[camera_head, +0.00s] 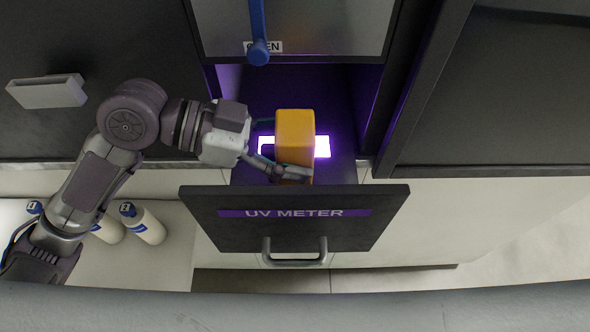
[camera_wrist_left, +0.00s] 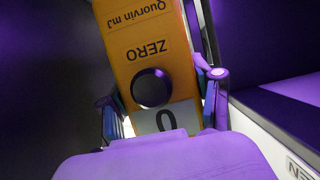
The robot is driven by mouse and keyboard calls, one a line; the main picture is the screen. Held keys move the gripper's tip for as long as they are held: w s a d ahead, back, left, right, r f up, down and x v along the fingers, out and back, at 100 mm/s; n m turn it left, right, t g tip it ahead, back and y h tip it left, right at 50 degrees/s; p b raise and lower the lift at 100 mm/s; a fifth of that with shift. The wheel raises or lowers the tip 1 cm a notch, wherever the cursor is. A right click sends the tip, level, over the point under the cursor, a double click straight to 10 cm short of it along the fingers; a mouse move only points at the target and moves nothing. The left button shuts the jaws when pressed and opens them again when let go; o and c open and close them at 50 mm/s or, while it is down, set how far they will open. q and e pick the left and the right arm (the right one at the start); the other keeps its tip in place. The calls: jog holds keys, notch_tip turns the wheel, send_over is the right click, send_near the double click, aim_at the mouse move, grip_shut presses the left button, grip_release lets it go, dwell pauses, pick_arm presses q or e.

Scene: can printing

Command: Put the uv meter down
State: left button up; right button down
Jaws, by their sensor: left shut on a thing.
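The uv meter (camera_head: 295,132) is a yellow-orange box held upright above the open drawer labelled "UV METER" (camera_head: 262,233). In the left wrist view the uv meter (camera_wrist_left: 145,50) shows "ZERO", a round black knob and a display reading 0. My left gripper (camera_head: 290,171) is shut on the uv meter, with a finger on each side of it in the wrist view (camera_wrist_left: 164,108). A bright purple-white light (camera_head: 322,146) glows in the drawer behind the meter. I cannot tell whether the meter's bottom touches the drawer floor. My right gripper is not in view.
The drawer front with its handle (camera_head: 295,261) stands out towards me. A metal panel with a blue lever (camera_head: 258,30) and an "OPEN" label is above. Dark cabinets flank the drawer.

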pick_arm(q)
jog(key=shift+w+f, duration=0.2)
jog(key=shift+f, duration=0.9)
notch_tip(320, 180, down, 2)
jog(key=shift+s+f+p, duration=0.15)
jog(key=shift+f+p, duration=0.05)
jog(key=shift+p, duration=0.2)
jog(key=shift+s+a+f, duration=0.1)
jog(key=shift+f, duration=0.7)
jog(key=o, duration=1.3)
jog(key=shift+r, duration=0.1)
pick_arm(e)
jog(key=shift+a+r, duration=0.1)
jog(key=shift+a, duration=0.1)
